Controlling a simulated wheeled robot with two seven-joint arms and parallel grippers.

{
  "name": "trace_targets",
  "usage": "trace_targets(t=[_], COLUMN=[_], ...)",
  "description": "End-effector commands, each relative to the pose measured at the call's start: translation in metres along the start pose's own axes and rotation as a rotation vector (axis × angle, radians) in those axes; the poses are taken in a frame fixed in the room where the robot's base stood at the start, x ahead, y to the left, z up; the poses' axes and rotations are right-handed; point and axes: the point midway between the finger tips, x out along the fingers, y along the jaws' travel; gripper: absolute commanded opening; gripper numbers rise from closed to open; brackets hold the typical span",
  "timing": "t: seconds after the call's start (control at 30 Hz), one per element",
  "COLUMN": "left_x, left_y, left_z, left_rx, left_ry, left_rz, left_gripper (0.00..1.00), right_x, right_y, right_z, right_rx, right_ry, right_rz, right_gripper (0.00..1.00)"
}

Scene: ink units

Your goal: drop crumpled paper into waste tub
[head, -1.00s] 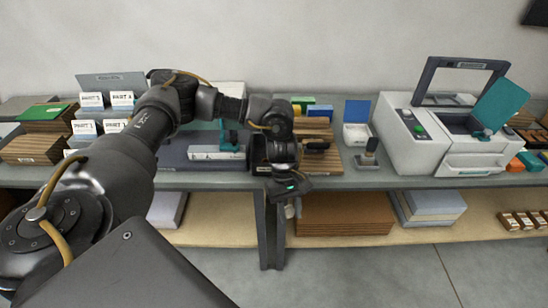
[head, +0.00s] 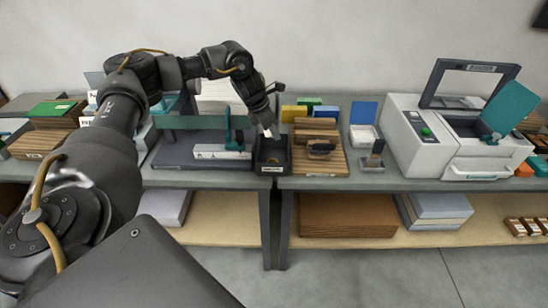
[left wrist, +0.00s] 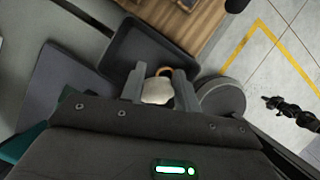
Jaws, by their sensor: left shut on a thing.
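My left gripper (head: 267,132) is shut on a small whitish crumpled paper, held over or just above a black open-topped box with a label on its front (head: 272,168), which looks like the waste tub. In the left wrist view the paper (left wrist: 157,92) sits between the two grey fingers of the gripper (left wrist: 159,88). The dark box (left wrist: 122,37) lies beyond the fingertips there, with a curved orange-brown thing partly hidden behind the paper. The paper is still in the jaws. My right gripper does not show in the head view.
Left of the box is a grey-blue device (head: 222,152); right of it is a wooden board (head: 328,166) with brown blocks. A stamp-like holder (head: 373,160) and a white machine (head: 420,150) stand further right. A grey round thing (left wrist: 221,101) is close beside the fingers.

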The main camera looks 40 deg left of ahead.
Motion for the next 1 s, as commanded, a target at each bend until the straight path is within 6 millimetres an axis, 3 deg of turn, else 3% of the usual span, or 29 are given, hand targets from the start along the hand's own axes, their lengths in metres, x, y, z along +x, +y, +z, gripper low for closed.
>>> trace_targets(t=[0.27, 0.7, 1.0], left_x=[0.010, 0.053, 0.055], left_y=[0.000, 0.000, 0.000], left_z=[-0.004, -0.022, -0.023], left_rx=[0.001, 0.002, 0.002], left_ry=[0.000, 0.000, 0.000], left_rz=[0.000, 0.000, -0.001], left_gripper=[0.11, 0.11, 0.11], right_x=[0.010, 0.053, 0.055], right_y=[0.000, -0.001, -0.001], right_z=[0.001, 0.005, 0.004], right_rx=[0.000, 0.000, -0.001], right_ry=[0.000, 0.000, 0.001], right_rz=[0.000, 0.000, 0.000], right_gripper=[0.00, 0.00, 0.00])
